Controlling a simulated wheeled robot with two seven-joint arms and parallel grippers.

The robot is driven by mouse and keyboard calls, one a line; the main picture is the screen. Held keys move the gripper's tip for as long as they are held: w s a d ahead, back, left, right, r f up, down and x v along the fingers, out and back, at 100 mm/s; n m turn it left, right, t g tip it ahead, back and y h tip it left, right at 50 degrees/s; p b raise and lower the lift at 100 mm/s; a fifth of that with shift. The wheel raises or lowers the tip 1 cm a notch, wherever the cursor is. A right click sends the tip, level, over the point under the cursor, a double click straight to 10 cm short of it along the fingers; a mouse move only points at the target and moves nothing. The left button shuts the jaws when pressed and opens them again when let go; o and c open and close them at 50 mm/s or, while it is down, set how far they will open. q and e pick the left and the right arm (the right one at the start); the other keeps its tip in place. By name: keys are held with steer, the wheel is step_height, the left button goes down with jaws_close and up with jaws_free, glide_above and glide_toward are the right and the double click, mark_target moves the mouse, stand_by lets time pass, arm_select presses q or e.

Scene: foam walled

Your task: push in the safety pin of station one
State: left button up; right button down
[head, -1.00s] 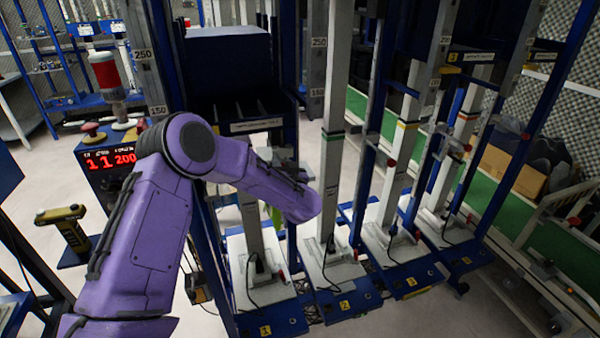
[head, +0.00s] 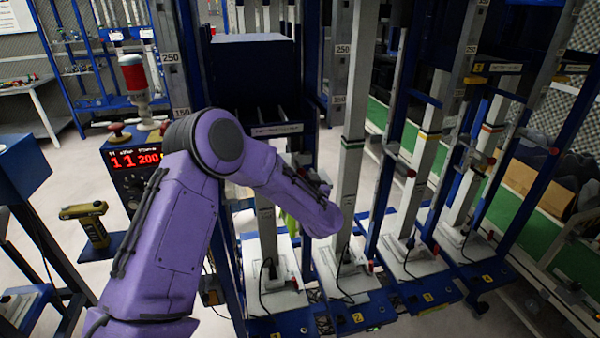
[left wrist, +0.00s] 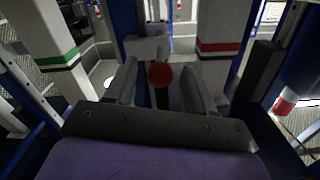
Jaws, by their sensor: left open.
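In the left wrist view a round red knob (left wrist: 160,75), which looks like the safety pin's head, sits between the two grey fingers of my left gripper (left wrist: 159,68). The fingers are apart, with a gap on both sides of the knob; whether it is pushed in I cannot tell. A red-banded post (left wrist: 218,75) stands right of it and a green-banded post (left wrist: 52,70) left. In the head view my purple left arm reaches across the leftmost station's post (head: 266,225) and hides much of it; the fingers are mostly hidden there. My right gripper is not in view.
More posts on white, numbered bases stand to the right, including a yellow-banded one (head: 424,150). Blue uprights (head: 385,150) stand close between them. A control box with a red display (head: 136,160) is at left.

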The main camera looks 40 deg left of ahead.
arm_select(q)
steer(key=b+v, duration=0.1)
steer(key=v, duration=0.5)
steer(key=shift+s+d, duration=0.25)
steer(key=shift+d, duration=0.05)
